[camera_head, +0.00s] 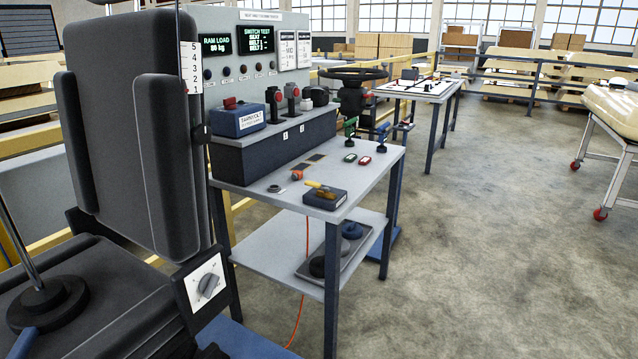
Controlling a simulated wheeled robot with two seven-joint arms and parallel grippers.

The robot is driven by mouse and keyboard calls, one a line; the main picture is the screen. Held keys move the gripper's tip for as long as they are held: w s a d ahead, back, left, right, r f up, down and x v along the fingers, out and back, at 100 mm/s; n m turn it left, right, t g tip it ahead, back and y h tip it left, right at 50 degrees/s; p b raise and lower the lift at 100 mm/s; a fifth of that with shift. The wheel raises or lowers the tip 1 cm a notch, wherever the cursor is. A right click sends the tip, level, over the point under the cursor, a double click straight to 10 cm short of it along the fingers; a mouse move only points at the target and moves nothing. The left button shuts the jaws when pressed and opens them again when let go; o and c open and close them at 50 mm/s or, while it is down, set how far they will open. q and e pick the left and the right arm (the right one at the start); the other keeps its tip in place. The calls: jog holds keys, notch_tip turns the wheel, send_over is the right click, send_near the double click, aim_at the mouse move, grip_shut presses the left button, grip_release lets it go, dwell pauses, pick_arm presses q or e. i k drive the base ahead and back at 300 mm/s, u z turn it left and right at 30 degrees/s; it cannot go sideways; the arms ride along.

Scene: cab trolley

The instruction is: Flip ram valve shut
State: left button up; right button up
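No part labelled as the ram valve can be made out. A metal rod (16,243) stands on a round black disc (47,304) on the seat cushion at the lower left, and its upper part is cut off. A blue bar (21,343) shows beside the disc at the bottom left edge; I cannot tell whether it is a valve lever. A RAM LOAD display (216,45) on the grey panel shows a reading in kg, its digits small. Neither of my grippers is in view.
The black seat back (130,130) blocks the left side. A dial (208,285) sits on the seat's side. The grey trolley (370,181) carries a blue box (237,121), red-topped switches, small green and red parts and a dark block (324,199). Open concrete floor lies right.

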aim_at(318, 185)
jog(key=z, duration=0.5)
jog(key=k, duration=0.6)
jog(key=z, duration=0.9)
jog(key=i, duration=1.8)
jog(key=u, duration=1.2)
jog(key=i, duration=1.1)
jog(key=u, duration=1.05)
